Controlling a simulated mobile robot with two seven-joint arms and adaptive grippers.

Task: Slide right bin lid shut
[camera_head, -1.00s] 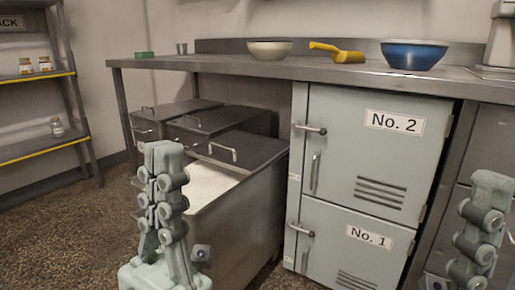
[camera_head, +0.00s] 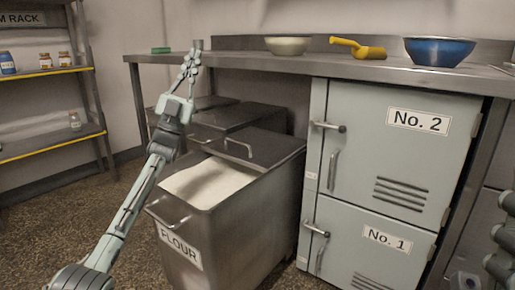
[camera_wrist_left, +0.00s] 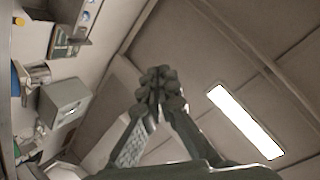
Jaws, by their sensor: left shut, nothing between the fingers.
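The right bin (camera_head: 235,240) is a grey metal bin labelled FLOUR, under the bench. Its dark lid (camera_head: 268,150) is slid toward the back, with a bar handle (camera_head: 238,147) at its front edge. White flour (camera_head: 208,182) shows in the open front part. My left gripper (camera_head: 192,64) is shut and empty, pointing up in front of the bench's left part, left of the lid handle and apart from it. In the left wrist view it (camera_wrist_left: 158,78) points toward the ceiling. My right gripper (camera_head: 505,240) is cut off at the right edge; its fingertips are unclear.
Other dark-lidded bins (camera_head: 232,116) stand behind and left of the right bin. The bench (camera_head: 300,65) overhangs them, with a cream bowl (camera_head: 288,46), yellow scoop (camera_head: 358,48) and blue bowl (camera_head: 438,51) on top. Locker doors (camera_head: 392,150) stand at right. A shelf rack (camera_head: 50,145) stands at left.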

